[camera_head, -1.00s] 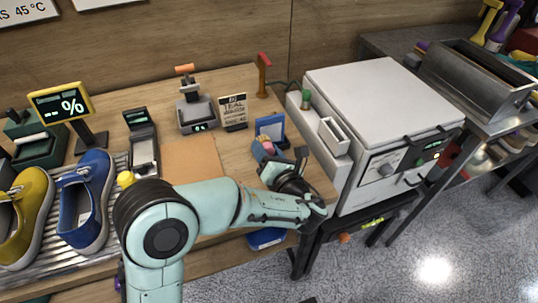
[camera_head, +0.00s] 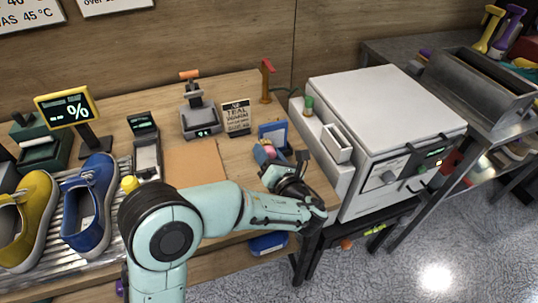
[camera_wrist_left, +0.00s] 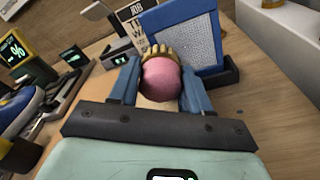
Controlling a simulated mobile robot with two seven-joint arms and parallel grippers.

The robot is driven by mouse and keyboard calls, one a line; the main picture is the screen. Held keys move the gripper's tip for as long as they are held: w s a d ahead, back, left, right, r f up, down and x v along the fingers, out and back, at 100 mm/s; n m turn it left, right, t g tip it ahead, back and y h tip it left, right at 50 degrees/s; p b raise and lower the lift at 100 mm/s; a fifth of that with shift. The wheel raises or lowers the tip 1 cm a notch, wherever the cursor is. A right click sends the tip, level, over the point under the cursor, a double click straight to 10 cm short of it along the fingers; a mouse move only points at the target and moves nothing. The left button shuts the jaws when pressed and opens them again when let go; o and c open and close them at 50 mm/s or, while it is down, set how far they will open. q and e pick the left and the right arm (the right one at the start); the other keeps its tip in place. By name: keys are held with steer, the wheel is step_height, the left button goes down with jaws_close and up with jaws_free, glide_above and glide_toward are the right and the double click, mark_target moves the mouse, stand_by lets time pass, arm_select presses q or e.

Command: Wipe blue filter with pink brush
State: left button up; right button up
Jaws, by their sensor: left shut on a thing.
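The blue filter (camera_head: 273,134) stands upright at the right part of the wooden table. In the left wrist view the blue filter (camera_wrist_left: 206,42) shows a blue frame around pale grey mesh, set in a dark holder (camera_wrist_left: 232,72). My left gripper (camera_head: 266,153) is right in front of it, shut on the pink brush (camera_wrist_left: 161,78). The brush's rounded pink body sits between the blue fingers, its tan bristles pointing at the filter's lower left part. The bristles overlap the frame in this view; I cannot tell whether they touch. My right gripper is not in view.
A small sign (camera_head: 237,117) stands left of the filter, and a white boxy machine (camera_head: 385,110) is to its right. A brown mat (camera_head: 193,162) lies bare on the table. A blue sneaker (camera_head: 90,205) and a yellow sneaker (camera_head: 27,220) sit on a ribbed rack at left.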

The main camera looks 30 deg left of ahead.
arm_select(q)
steer(key=shift+w+a, duration=0.25)
steer(key=shift+a, duration=0.05)
steer(key=shift+w+d+p, duration=1)
steer(key=shift+w+d, duration=0.35)
steer(key=shift+w, duration=0.15)
steer(key=shift+a+r+p, duration=0.1)
steer(key=shift+p, duration=0.35)
steer(key=shift+s+a+p, duration=0.35)
steer(key=shift+s+a, duration=1.1)
steer(key=shift+v, duration=0.8)
steer(key=shift+f+p+v, duration=0.2)
steer(key=shift+p+v, duration=0.25)
steer(key=shift+v, duration=1.75)
steer(key=shift+s+f, duration=0.15)
steer(key=shift+f, duration=0.05)
